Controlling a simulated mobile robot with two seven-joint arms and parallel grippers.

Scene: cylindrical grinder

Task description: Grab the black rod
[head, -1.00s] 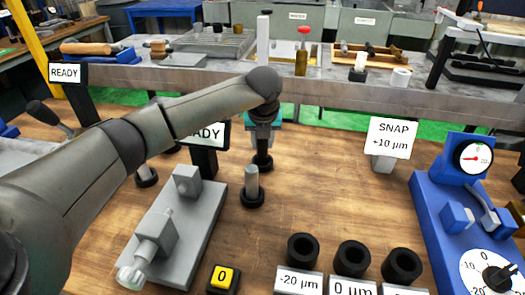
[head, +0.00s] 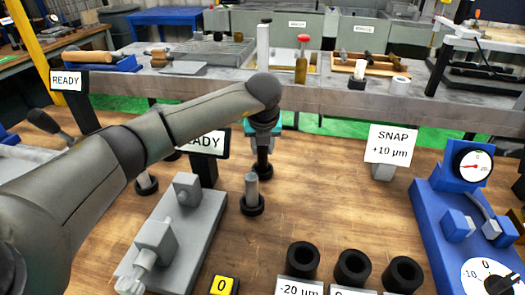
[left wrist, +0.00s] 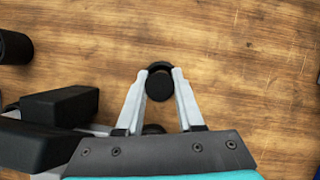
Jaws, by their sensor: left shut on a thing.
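The black rod (left wrist: 160,86) shows end-on as a dark round top between my left gripper's fingertips in the left wrist view. Part of a wider black foot shows just beyond it. In the head view the rod (head: 262,150) appears as a dark upright post below my left wrist, largely covered by the hand. My left gripper (head: 262,143) is shut on it; its two light grey fingers (left wrist: 160,80) press on either side. I cannot tell whether the foot touches the table. My right gripper is not in view.
A grey pin on a black foot (head: 252,190) stands just in front. Black rings (head: 352,266) and a blue gauge stand (head: 445,215) are at right. Wooden tabletop right of the gripper is clear.

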